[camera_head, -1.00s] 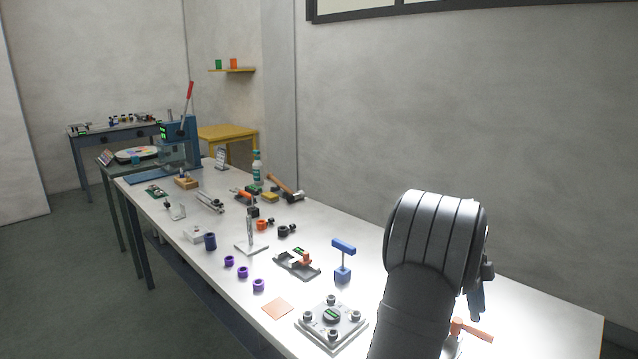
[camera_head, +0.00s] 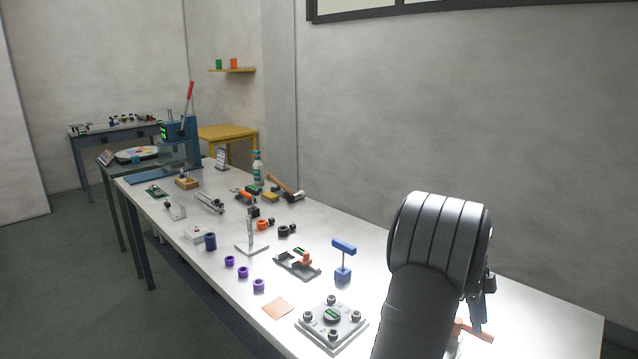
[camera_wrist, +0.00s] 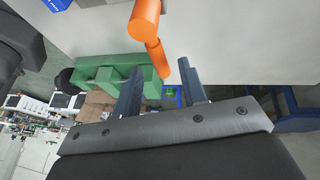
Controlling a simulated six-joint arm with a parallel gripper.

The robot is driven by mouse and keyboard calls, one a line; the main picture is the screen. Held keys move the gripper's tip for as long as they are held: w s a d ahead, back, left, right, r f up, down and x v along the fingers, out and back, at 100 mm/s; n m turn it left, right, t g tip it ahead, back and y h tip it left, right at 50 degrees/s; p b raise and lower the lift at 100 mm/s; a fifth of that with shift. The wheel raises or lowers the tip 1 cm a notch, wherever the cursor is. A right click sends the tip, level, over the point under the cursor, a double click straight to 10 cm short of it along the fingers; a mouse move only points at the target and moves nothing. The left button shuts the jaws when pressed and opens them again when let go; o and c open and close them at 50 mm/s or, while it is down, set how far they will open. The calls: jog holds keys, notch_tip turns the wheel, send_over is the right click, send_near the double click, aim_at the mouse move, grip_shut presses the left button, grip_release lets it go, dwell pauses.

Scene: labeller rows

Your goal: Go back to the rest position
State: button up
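My gripper (camera_wrist: 160,92) is low at the right in the head view, mostly behind my own dark arm. In the wrist view its two dark fingers stand apart with a gap between them, and nothing is clearly held. An orange jointed piece (camera_wrist: 146,28) shows just beyond the fingertips, its lower end close to the right finger; I cannot tell whether they touch. An orange piece also shows below the gripper in the head view (camera_head: 476,333), partly hidden.
The long white table (camera_head: 540,318) holds a square plate with knobs (camera_head: 331,324), a blue T-shaped stand (camera_head: 343,262), a dark tray (camera_head: 297,265), purple rings (camera_head: 243,272) and a blue lever press (camera_head: 180,140). A green block (camera_wrist: 112,76) shows in the wrist view. The wall is behind.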

jog(key=v, duration=1.5)
jog(key=x, duration=1.7)
jog(key=shift+f, duration=0.1)
jog(key=shift+w+d+n+t+h, duration=0.15)
jog(key=shift+w+n+h, duration=0.1)
jog(key=shift+n, duration=0.4)
jog(key=shift+w+d+n+t+h, duration=0.15)
jog(key=shift+w+n+h, duration=0.1)
jog(key=shift+n, duration=0.4)
jog(key=shift+r, duration=0.2)
jog(key=shift+s+a+r+m+y, duration=0.1)
jog(key=shift+s+a+m+y, duration=0.1)
jog(key=shift+m, duration=0.4)
jog(key=shift+s+a+r+m+y, duration=0.1)
jog(key=shift+s+m+y, duration=0.1)
jog(key=shift+m, duration=0.4)
jog(key=v, duration=1.5)
jog(key=shift+w, duration=0.45)
jog(key=shift+d, duration=0.1)
